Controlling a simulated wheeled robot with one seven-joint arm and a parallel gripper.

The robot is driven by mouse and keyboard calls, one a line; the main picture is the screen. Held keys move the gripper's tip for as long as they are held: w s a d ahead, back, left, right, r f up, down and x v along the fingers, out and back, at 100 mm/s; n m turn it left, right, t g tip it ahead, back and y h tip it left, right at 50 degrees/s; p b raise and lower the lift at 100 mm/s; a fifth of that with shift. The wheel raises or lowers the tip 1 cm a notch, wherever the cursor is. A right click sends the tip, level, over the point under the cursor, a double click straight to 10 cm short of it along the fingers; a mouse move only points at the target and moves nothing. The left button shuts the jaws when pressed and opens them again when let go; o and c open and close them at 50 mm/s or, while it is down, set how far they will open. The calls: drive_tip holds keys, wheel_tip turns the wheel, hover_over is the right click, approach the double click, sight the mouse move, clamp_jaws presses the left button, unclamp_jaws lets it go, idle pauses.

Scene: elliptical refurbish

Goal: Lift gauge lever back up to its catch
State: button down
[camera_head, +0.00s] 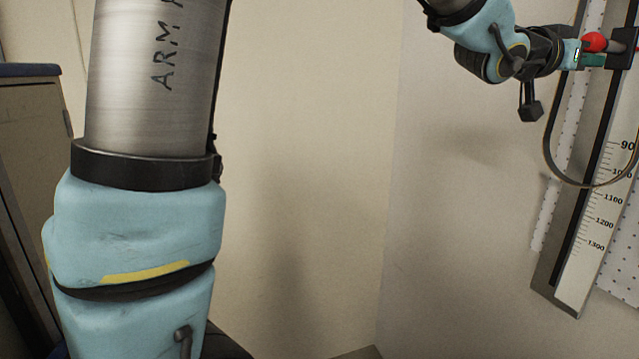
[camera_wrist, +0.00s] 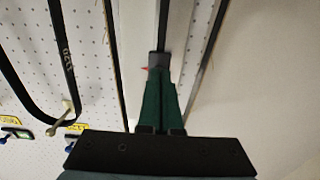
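The gauge (camera_head: 592,215) is a tall scale on the wall at the right of the head view, with printed numbers that grow downward. A red ball knob (camera_head: 594,42) shows beside a black block (camera_head: 622,48) near the top of the visible scale. My gripper (camera_head: 597,60) has green fingers just below the knob. In the wrist view, my gripper (camera_wrist: 158,78) has its fingers together, tips at the dark block (camera_wrist: 158,60). Only a sliver of red (camera_wrist: 147,69) shows left of the tips. I cannot tell whether the fingers touch the knob. The catch is not identifiable.
A dark hanging loop (camera_head: 549,150) passes in front of the gauge; it shows in the wrist view (camera_wrist: 64,60). White pegboard (camera_wrist: 30,75) with yellow-labelled hooks lies behind. A cabinet (camera_head: 30,130) stands at the far left. The wall left of the gauge is bare.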

drive_tip(key=shift+r, duration=5.95)
drive_tip(key=shift+s+a+f, duration=0.1)
drive_tip(key=shift+a+f, duration=0.15)
drive_tip(key=shift+a, duration=0.1)
drive_tip(key=f+v, duration=0.1)
drive_tip(key=v, duration=0.5)
drive_tip(key=shift+a+f, duration=0.1)
